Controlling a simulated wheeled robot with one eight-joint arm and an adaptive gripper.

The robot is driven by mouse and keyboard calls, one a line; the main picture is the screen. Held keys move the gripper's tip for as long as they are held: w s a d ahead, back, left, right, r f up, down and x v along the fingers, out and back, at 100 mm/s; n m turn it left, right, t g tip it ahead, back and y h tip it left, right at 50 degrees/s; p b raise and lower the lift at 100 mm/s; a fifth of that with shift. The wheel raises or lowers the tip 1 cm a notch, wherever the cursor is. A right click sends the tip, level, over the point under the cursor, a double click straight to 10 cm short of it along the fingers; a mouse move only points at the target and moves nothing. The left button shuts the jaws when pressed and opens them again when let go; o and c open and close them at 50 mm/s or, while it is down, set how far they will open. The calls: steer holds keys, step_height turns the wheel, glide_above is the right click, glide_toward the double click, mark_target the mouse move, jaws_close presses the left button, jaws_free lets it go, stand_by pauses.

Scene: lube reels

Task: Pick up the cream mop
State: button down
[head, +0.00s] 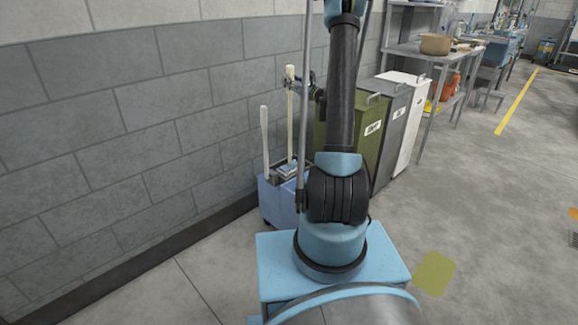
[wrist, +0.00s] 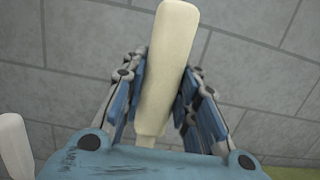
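The cream mop (head: 290,115) stands upright by the grey wall, its lower end down in a blue mop bucket (head: 275,200). Its head is hidden in the bucket. In the head view my gripper (head: 296,84) is at the upper part of the handle, reaching in from the right. In the wrist view the cream handle (wrist: 166,75) runs between my gripper's fingers (wrist: 163,80), tilted in the picture.
A second, white handle (head: 265,140) stands in the same bucket on the left and shows at the wrist view's left edge (wrist: 14,145). Green (head: 372,125), grey and white bins stand right of the bucket along the wall. The floor on the right is open.

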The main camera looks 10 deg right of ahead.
mark_target(290, 65)
steer(key=shift+r, duration=5)
